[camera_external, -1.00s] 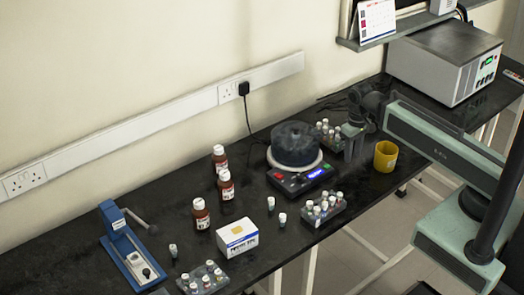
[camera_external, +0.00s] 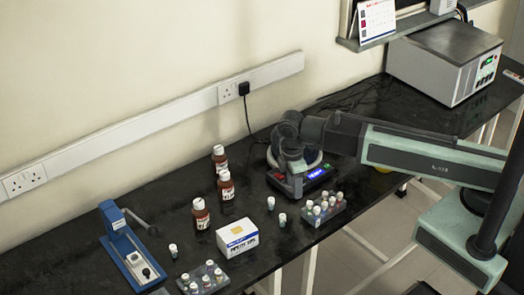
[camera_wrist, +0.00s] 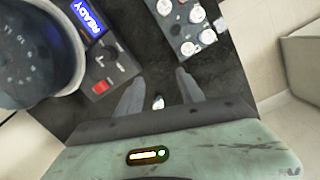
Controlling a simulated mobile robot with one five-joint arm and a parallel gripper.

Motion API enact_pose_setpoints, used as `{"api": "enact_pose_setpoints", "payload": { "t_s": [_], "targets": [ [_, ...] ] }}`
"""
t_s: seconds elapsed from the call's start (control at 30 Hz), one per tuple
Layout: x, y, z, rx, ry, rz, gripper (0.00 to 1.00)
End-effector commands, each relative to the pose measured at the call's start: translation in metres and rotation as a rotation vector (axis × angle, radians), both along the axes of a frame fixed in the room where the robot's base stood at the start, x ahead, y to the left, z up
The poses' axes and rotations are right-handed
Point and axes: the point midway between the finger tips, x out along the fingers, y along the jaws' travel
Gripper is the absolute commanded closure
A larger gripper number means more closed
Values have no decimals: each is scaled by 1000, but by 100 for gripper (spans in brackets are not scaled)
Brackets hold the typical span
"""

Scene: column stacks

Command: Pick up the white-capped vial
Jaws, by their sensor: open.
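Two small loose vials with white caps, one farther back (camera_external: 270,203) and one nearer the front edge (camera_external: 282,219), stand on the black bench left of a vial rack. A third loose white-capped vial (camera_external: 173,250) stands farther left. My gripper (camera_external: 297,190) is above the bench in front of the centrifuge-like device, right of the two vials. In the wrist view my gripper (camera_wrist: 160,76) is open, with its fingers apart. One white-capped vial (camera_wrist: 158,102) shows between the fingers, low in the picture; I cannot tell which one it is. Nothing is held.
The round device (camera_wrist: 35,50) with its lit panel is close on the wrist view's left. A vial rack (camera_external: 322,210) is to the right of the vials. A white box (camera_external: 237,237), brown bottles (camera_external: 201,214) and another rack (camera_external: 203,278) stand left. My arm mostly hides a yellow cup.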

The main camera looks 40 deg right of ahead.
Motion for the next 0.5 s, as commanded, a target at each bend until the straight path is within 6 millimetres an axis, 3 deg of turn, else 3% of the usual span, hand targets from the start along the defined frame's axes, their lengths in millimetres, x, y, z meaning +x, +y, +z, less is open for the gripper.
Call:
{"api": "enact_pose_setpoints", "payload": {
  "t_s": [0.03,0.1,0.17,0.37,0.5],
  "targets": [
    [-9,32,4,-8,8,112,55],
    [-21,59,5,-17,16,236,55],
    [-28,73,6,-23,20,303,55],
    [-34,82,3,-26,24,352,55],
    [-34,80,-15,-26,24,350,55]
  ]
}}
